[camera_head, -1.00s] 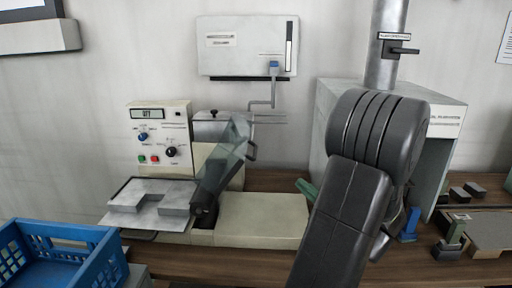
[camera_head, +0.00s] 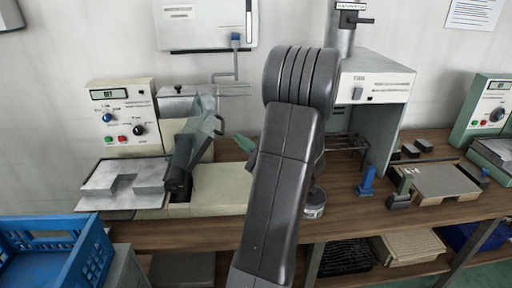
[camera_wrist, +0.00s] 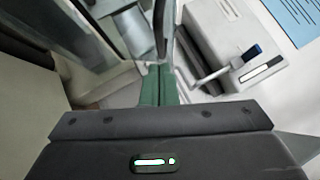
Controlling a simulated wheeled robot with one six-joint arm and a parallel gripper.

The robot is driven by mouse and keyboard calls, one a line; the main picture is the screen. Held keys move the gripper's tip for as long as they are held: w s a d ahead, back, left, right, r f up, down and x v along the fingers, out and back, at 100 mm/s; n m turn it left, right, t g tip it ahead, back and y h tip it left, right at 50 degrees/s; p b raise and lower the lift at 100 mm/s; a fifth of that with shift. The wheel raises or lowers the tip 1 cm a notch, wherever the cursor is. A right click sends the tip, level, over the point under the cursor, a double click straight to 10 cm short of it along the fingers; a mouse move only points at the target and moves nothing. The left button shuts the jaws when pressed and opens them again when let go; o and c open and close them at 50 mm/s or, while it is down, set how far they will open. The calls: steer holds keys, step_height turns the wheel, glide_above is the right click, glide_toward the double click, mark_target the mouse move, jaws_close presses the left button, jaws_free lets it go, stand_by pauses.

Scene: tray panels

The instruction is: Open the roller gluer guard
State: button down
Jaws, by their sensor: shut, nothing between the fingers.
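The roller gluer is a cream machine with a control panel (camera_head: 123,117) reading OFF, left of centre in the head view. Its guard (camera_head: 205,120) is a translucent grey-green cover with a dark lower part, slanting up to the right over the cream base (camera_head: 220,187). My gripper's green fingers (camera_wrist: 158,86) are shut and empty in the wrist view. A green fingertip (camera_head: 244,143) shows left of my arm in the head view, right of the guard. In the wrist view a translucent panel and a dark bar lie just beyond the fingers; I cannot tell whether they touch.
A blue crate (camera_head: 66,255) stands at front left. A grey open-fronted cabinet (camera_head: 375,93) stands to the right, behind my arm. A white wall box (camera_head: 205,22) hangs above the gluer, with a bent rod below it. A round tin (camera_head: 315,205) sits beside my arm.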

steer(key=shift+s+a+r, duration=0.1)
steer(key=shift+a+r, duration=0.2)
steer(key=shift+a, duration=0.35)
steer(key=shift+s+a+r, duration=0.1)
steer(key=shift+a+r, duration=0.2)
steer(key=shift+a, duration=0.3)
steer(key=shift+w, duration=0.1)
steer(key=shift+a+r+n+g+h, duration=0.2)
steer(key=shift+a+r+n+g, duration=0.25)
steer(key=shift+r+n, duration=0.15)
steer(key=shift+a+r+n+g+h, duration=0.2)
steer(key=shift+a+r+n+g, duration=0.15)
steer(key=shift+r+n+g, duration=0.25)
